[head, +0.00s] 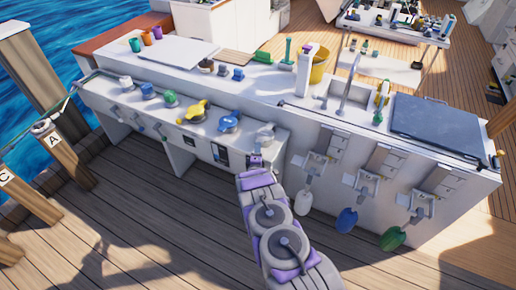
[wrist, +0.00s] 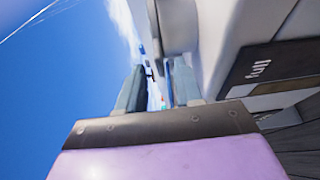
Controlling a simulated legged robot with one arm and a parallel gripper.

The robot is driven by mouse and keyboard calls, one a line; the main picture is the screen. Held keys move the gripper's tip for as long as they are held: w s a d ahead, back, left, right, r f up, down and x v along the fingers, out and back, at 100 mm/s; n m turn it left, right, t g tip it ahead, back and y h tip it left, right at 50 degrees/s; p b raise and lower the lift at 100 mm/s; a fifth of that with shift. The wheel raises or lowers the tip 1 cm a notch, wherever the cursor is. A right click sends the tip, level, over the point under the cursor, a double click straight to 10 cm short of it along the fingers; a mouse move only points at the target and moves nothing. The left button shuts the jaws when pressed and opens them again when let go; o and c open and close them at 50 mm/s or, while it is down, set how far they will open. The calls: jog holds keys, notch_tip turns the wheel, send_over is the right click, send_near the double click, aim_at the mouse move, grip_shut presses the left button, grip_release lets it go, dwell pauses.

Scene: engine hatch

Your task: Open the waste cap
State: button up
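A grey-white cap (head: 265,134) with a handle sits at the right end of a low white shelf, just above and beyond my gripper (head: 256,161). A blue cap (head: 229,121) and a yellow cap (head: 193,111) sit to its left. I cannot read which cap is marked waste. In the wrist view, my gripper (wrist: 158,88) has its two grey fingers apart, with a gap and nothing held between them. A grey rounded part (wrist: 178,28) shows just beyond the fingertips; I cannot tell whether they touch it.
A dark label plate (wrist: 272,62) is on the white panel, right of the fingers in the wrist view. Smaller blue and green caps (head: 169,99) stand farther left on the shelf. Hanging white, blue and green floats (head: 347,220) line the cabinet front at right. The wooden deck in front is clear.

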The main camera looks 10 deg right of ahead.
aim_at(263, 137)
jog(key=shift+w+d+f, duration=0.15)
jog(key=shift+w+f, duration=0.05)
jog(key=shift+w, duration=0.3)
jog(key=shift+b+x, duration=0.3)
jog(key=shift+x, duration=0.6)
jog(key=shift+r, duration=0.1)
grip_shut()
